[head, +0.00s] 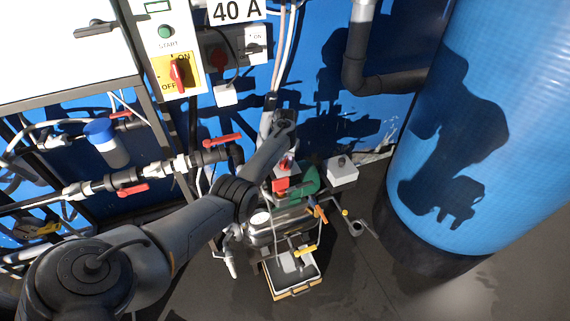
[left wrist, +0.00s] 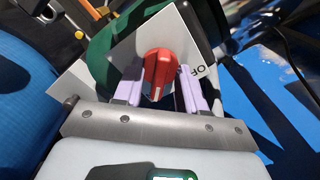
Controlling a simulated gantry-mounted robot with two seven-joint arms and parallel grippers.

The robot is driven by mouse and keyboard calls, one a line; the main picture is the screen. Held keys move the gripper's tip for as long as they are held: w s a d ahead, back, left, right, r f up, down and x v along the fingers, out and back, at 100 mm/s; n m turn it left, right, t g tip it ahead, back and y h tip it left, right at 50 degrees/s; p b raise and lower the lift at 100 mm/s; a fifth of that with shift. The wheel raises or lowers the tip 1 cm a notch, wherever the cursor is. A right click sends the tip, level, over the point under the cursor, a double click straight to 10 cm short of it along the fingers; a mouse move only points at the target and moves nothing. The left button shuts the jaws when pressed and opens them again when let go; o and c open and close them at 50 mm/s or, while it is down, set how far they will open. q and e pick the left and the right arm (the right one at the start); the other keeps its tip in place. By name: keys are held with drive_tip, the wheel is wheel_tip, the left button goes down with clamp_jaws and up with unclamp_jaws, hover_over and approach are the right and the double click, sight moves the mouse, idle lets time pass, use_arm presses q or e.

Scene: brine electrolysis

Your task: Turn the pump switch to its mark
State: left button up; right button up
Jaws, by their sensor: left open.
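The pump switch shows in the left wrist view as a red rounded knob (left wrist: 159,62) with a pale line on its face. It sits on a white plate (left wrist: 192,45) with the letters "OF" partly visible at the right. My left gripper (left wrist: 158,88) is open, its two pale purple fingers on either side of the knob. I cannot tell whether they touch it. A green pump body (left wrist: 110,40) lies behind the plate. In the head view my left arm reaches to the green pump (head: 307,180), where the gripper shows too small to make out well. My right gripper is in neither view.
A large blue tank (head: 490,120) stands at the right. The wall panel at upper left has a separate red ON/OFF switch (head: 177,73). Pipes with red-handled valves (head: 222,141) run at the left. A grey box (head: 341,170) is beside the pump.

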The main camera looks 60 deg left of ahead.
use_arm(q)
drive_tip(key=shift+f, duration=0.35)
clamp_jaws()
